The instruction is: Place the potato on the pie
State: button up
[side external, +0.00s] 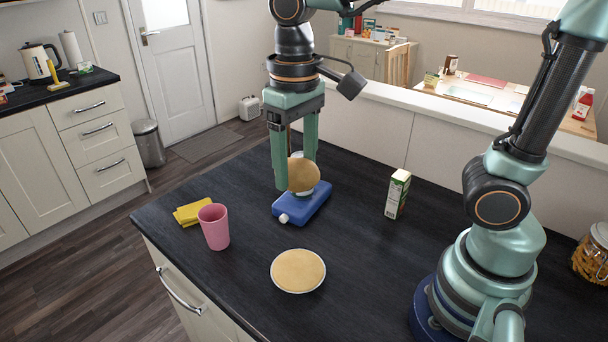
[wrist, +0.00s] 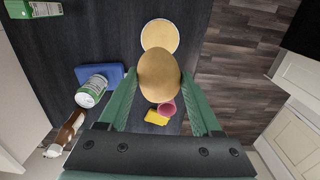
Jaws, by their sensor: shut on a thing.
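The potato (side external: 303,176) is round and tan. My gripper (side external: 295,172) is shut on it and holds it up in front of and above the blue bottle. In the wrist view the potato (wrist: 159,75) sits between my two green fingers. The pie (side external: 298,272) is a pale golden disc with a white rim, lying on the dark counter, nearer the side camera than my gripper. In the wrist view the pie (wrist: 160,35) shows just beyond the potato, its near edge partly hidden by it. Nothing is on the pie's visible top.
A blue bottle with a white cap (side external: 307,207) lies on the counter. A pink cup (side external: 214,227) and yellow cloth (side external: 192,212) are at left, a green-and-white carton (side external: 398,194) at right. The wrist view shows a green-and-white can (wrist: 92,91) and a brown bottle (wrist: 68,130).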

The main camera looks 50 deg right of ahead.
aim_at(298, 266)
notch_tip(298, 266, down, 20)
jog(key=shift+r, duration=0.15)
dwell(0.4)
jog(key=o, duration=1.5)
notch_tip(298, 266, up, 12)
jog(key=shift+s+d+r+t, duration=0.1)
jog(key=shift+d+r+t, duration=0.85)
jog(key=shift+d+r, duration=0.55)
jog(key=shift+s+d+r+t, duration=0.1)
jog(key=shift+d+r+t, duration=0.95)
jog(key=shift+d, duration=0.75)
jog(key=shift+s+d+r+t, duration=0.1)
jog(key=shift+d+r+t, duration=0.7)
jog(key=shift+d+r, duration=0.8)
jog(key=shift+f, duration=0.1)
